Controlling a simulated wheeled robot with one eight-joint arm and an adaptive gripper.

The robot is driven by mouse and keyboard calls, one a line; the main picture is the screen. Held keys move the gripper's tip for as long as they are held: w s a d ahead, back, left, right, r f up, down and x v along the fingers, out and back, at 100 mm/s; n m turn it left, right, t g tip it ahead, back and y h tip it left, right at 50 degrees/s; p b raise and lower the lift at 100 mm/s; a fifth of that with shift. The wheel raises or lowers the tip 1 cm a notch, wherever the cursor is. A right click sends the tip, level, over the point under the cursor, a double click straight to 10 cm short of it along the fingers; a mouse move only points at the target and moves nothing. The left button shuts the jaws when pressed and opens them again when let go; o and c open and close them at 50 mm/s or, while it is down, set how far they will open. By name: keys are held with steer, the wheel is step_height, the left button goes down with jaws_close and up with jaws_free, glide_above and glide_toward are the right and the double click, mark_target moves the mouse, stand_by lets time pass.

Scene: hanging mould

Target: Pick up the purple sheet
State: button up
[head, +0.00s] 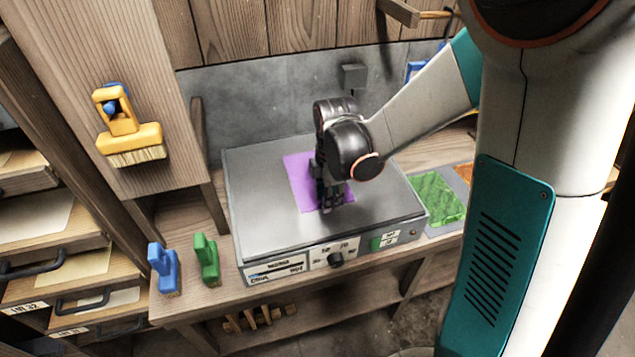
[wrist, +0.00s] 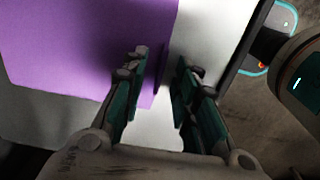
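The purple sheet (head: 301,180) lies flat on the metal top of a box-like hot plate (head: 262,215) in the head view. My gripper (head: 331,200) points down over the sheet's right part and hides some of it. In the wrist view the purple sheet (wrist: 75,50) fills the upper left. Its right edge runs between the two fingers of my gripper (wrist: 163,70). The fingers are apart with nothing gripped between them. I cannot tell whether the fingertips touch the sheet or the plate.
Blue (head: 162,268) and green (head: 207,259) handled tools stand left of the plate on the wooden bench (head: 195,300). A green sheet (head: 437,198) lies to its right. A yellow brush (head: 130,138) hangs on the wooden panel. A grey wall (head: 260,105) stands behind.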

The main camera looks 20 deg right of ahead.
steer(key=shift+f, duration=0.65)
steer(key=shift+c, duration=0.4)
jaws_close()
steer(key=shift+r, duration=0.1)
step_height(320, 180, up, 10)
steer(key=p, duration=0.3)
